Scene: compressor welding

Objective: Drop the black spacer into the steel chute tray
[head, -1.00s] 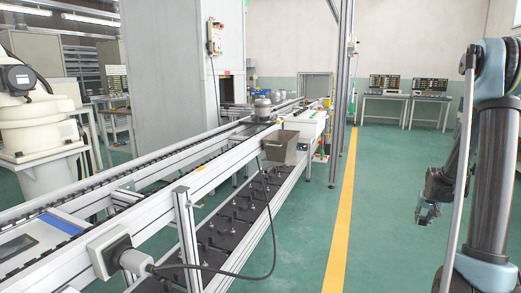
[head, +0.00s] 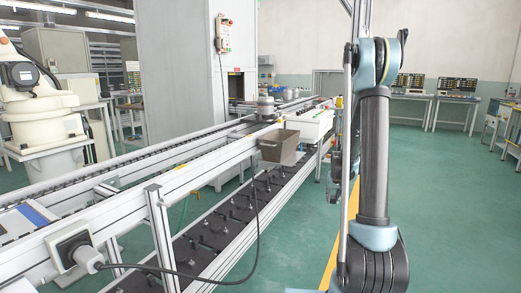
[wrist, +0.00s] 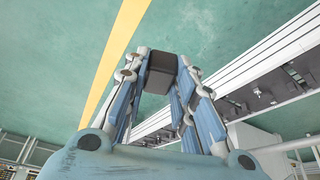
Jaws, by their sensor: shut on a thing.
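The black spacer (wrist: 160,74) is a dark block between the fingertips of my gripper (wrist: 163,66) in the wrist view. The fingers are shut on it, over the green floor. In the head view my gripper is mostly hidden behind my own upright arm link. A grey-brown open-topped steel tray (head: 278,148), which looks like the chute tray, hangs on the near side of the conveyor. It is left of my arm and apart from it. Its inside is mostly hidden.
The conveyor frame (head: 180,183) runs from the near left to the back. A white box (head: 313,126) sits just beyond the tray. A black cable (head: 257,190) loops down from the rail. Open green floor (head: 455,215) lies to the right, with desks behind.

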